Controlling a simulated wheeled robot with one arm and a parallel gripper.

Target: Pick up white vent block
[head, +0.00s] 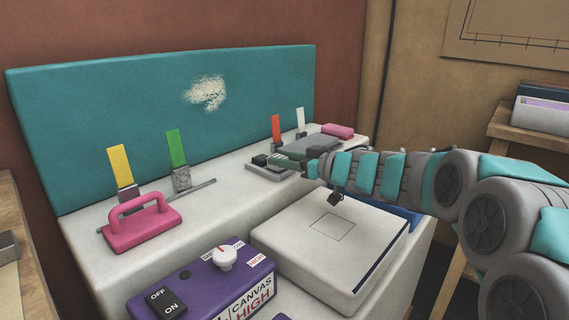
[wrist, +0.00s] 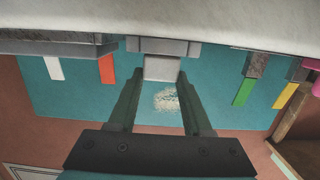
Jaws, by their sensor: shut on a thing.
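My gripper (wrist: 159,76) is shut on a pale block (wrist: 162,68), which I take to be the white vent block. The block sits between the two dark green fingertips in the wrist view, right against a grey piece (wrist: 163,47). In the head view my gripper (head: 270,160) reaches in from the right, low over the back of the white bench. There the block is not clearly visible among the fingers and grey parts. I cannot tell whether it is clear of the surface.
A grey slab (head: 312,143) and pink block (head: 338,131) lie behind my gripper. Red (head: 276,127), white (head: 301,118), green (head: 176,149) and yellow (head: 120,166) tabs stand nearby. A pink handle (head: 142,226), purple control box (head: 205,285) and white box (head: 330,238) are in front.

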